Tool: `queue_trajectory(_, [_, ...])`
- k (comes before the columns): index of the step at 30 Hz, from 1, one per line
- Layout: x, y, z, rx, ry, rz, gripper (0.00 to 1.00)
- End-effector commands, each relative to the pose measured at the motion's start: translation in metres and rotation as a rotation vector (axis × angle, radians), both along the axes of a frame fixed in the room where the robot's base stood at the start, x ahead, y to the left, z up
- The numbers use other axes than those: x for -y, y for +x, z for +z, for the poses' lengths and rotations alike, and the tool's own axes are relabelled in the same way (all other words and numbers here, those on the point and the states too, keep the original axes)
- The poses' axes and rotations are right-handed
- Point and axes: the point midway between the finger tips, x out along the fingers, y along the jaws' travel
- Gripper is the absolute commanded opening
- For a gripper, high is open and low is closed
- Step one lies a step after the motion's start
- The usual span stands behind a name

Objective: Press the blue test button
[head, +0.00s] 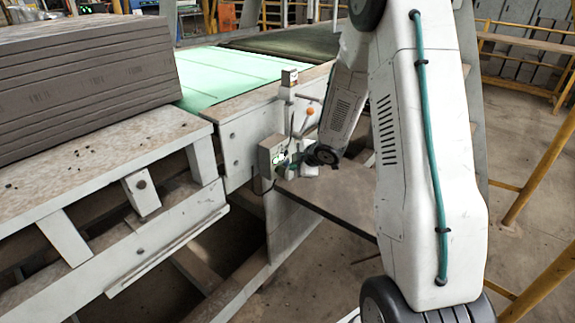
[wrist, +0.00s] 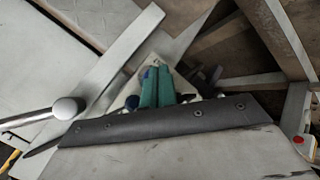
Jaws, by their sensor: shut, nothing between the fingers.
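A small pale control box (head: 270,155) is mounted at the corner of the machine frame, with a small green spot on its face in the head view. My gripper (head: 288,163) is right at the box's front in the head view. In the wrist view its teal fingers (wrist: 157,72) lie side by side, shut and empty, in front of a pale surface that is probably the box. I cannot tell whether the fingertips touch anything.
An orange-knobbed lever (head: 310,111) rises just above the box. A stack of grey slabs (head: 85,80) lies on the bench at left, and a green belt (head: 215,78) runs behind. Yellow rails (head: 540,170) stand at right. A round metal knob (wrist: 67,108) shows in the wrist view.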

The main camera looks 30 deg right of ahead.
Motion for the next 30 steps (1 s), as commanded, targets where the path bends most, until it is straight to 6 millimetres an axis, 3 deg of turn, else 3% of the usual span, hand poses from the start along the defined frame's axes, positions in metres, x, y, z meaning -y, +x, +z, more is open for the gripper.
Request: queue_trajectory(30, [-0.0021, 0.0070, 0.0003, 0.001, -0.001, 0.000, 0.00])
